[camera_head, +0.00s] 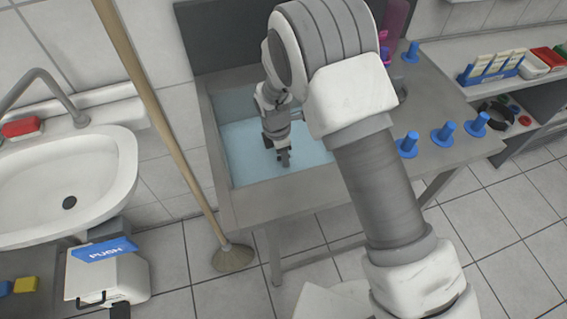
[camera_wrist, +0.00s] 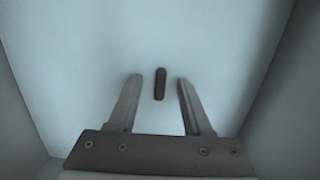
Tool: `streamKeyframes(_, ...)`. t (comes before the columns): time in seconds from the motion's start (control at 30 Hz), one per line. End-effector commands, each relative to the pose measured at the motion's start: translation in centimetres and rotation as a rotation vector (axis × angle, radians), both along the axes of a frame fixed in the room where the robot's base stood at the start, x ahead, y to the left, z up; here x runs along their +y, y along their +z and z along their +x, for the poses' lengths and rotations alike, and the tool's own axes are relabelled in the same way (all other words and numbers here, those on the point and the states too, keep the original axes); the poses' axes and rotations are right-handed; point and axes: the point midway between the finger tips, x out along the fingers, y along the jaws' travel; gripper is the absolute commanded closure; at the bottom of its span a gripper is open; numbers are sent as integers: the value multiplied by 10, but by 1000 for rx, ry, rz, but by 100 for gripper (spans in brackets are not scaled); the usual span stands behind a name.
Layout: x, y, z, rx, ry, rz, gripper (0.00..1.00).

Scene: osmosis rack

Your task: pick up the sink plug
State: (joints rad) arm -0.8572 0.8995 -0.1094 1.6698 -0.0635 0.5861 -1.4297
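The sink plug (camera_wrist: 160,84) shows in the wrist view as a small dark, elongated piece at the pale blue bottom of the metal sink basin (camera_head: 222,178). My gripper (camera_head: 284,162) reaches down into this basin in the head view. In the wrist view my gripper (camera_wrist: 158,81) is open, its two fingertips on either side of the plug in the picture. A gap shows on each side, and the fingers do not touch it. I cannot tell the exact height of the fingertips above the plug. In the head view the plug is hidden.
A wooden-handled plunger or mop (camera_head: 165,130) leans in front of the sink's left edge. Several blue pegs (camera_head: 443,134) stand on the metal counter to the right. A white washbasin (camera_head: 110,165) is at left.

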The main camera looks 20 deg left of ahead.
Motion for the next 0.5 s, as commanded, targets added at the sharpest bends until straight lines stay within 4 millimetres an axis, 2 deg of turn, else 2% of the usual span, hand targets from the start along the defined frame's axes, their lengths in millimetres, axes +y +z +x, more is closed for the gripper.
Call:
streamKeyframes(0.03, 0, 0, 0, 0, 0, 0, 59)
streamKeyframes(0.27, 0, 0, 0, 0, 0, 0, 100)
streamKeyframes(0.5, 0, 0, 0, 0, 0, 0, 100)
